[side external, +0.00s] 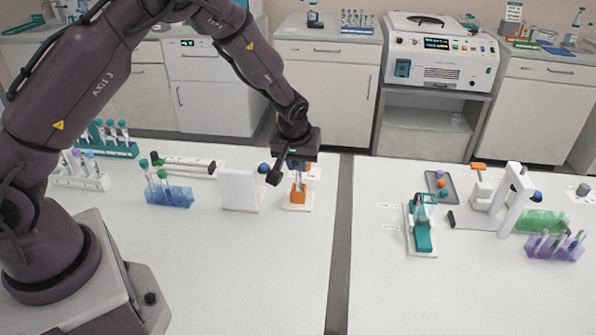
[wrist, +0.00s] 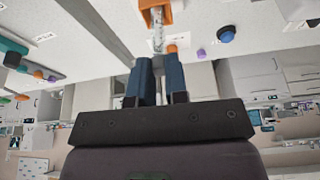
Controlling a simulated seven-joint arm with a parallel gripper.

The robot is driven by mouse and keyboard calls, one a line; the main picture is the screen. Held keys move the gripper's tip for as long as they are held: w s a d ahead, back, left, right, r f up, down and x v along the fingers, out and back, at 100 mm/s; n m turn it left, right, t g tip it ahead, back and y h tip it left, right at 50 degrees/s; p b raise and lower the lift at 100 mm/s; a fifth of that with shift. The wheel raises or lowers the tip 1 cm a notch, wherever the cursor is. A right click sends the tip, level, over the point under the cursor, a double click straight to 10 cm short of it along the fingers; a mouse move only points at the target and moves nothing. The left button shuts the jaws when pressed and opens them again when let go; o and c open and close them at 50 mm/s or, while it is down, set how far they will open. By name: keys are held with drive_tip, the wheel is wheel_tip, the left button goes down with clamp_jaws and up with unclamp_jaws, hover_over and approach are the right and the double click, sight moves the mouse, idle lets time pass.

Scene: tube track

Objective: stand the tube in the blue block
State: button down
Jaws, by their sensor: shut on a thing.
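My gripper (side external: 298,166) is over the orange holder (side external: 298,194) on its white base, right of the white upright panel. In the wrist view, its two dark blue fingers (wrist: 160,82) are closed around the end of a clear tube (wrist: 158,36). The tube's other end reaches the orange holder (wrist: 155,6); how deep it sits there cannot be told. An orange spot, perhaps its cap, shows by the fingers. The blue block (side external: 169,197) stands on the left table, left of the white panel, with green-capped tubes in its back-left part.
The white panel (side external: 240,190) stands between the blue block and my gripper. A white rack (side external: 82,181) and a teal rack (side external: 118,151) hold tubes at the left. A dark-ended rod (side external: 185,163) lies behind the blue block. The front of the left table is clear.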

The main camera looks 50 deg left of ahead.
drive_tip(key=shift+r, duration=1.8)
wheel_tip(320, 180, up, 6)
drive_tip(key=r+n+g+y, duration=0.1)
drive_tip(key=n+g, duration=0.1)
drive_tip(key=n, duration=0.4)
drive_tip(key=shift+s+a, duration=3.85)
drive_tip(key=shift+s, duration=1.75)
drive_tip(key=shift+s+a, duration=3.85)
drive_tip(key=shift+s, duration=1.75)
wheel_tip(320, 180, down, 7)
drive_tip(key=shift+r, duration=0.15)
drive_tip(key=shift+f, duration=0.2)
drive_tip(key=shift+f, duration=0.4)
drive_tip(key=shift+f, duration=0.45)
drive_tip(key=shift+f, duration=0.45)
